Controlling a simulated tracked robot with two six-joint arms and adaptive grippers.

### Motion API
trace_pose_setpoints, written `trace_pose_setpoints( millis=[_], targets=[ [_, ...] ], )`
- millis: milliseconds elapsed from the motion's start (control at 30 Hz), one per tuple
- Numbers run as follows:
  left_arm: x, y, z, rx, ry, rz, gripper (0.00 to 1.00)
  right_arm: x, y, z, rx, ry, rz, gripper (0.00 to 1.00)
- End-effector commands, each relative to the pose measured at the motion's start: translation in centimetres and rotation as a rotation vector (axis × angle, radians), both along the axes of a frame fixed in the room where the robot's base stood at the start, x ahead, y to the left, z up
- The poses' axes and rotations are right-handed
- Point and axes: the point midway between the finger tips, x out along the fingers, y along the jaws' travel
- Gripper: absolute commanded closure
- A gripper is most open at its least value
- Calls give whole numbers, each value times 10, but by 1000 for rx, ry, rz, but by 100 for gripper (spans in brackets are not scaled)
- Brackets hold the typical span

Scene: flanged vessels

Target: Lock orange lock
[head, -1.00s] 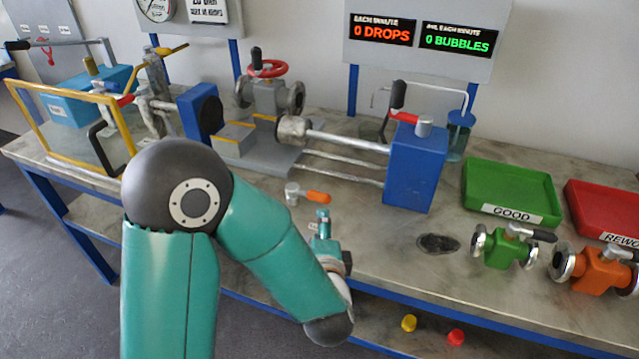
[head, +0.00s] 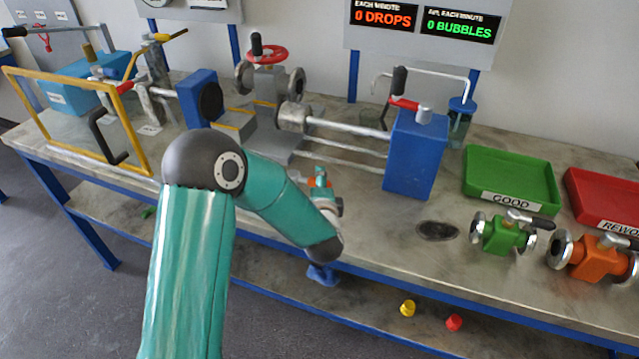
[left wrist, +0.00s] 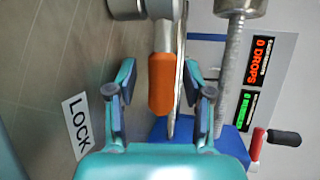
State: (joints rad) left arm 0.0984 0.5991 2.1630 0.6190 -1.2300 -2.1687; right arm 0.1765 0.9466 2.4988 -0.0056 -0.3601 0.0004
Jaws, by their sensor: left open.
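The orange lock shows in the left wrist view as an orange handle (left wrist: 160,84) with a grey metal end at the top of the picture. My left gripper (left wrist: 159,80) is open, with one finger on each side of the handle and visible gaps between. In the head view my left gripper (head: 320,180) is low over the bench in front of the clamp rig, and it mostly hides the lock. A white label reading LOCK (left wrist: 77,126) lies beside it. My right gripper is in neither view.
A blue block (head: 414,158) with a red-and-black lever and metal rods (head: 345,127) stand just behind the gripper. A green valve (head: 503,235), an orange valve (head: 592,258) and a green tray (head: 510,178) are at the right. A yellow frame (head: 75,145) is at the left.

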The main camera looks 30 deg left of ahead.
Motion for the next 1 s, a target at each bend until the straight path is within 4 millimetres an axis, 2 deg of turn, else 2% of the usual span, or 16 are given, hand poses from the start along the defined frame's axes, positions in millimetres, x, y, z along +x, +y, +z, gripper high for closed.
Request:
trace_pose_setpoints(
  millis=[67, 100, 400, 767, 1000],
  targets=[
    [0, 0, 0, 0, 0, 0, 49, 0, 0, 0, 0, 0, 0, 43],
    [0, 0, 0, 0, 0, 0, 52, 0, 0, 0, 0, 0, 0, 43],
    [0, 0, 0, -1, 1, 0, 100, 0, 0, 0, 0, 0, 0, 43],
    [-1, -1, -1, -2, 3, -5, 100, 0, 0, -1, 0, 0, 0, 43],
    [4, -17, -3, -3, 3, -83, 100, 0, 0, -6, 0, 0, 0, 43]
  ],
)
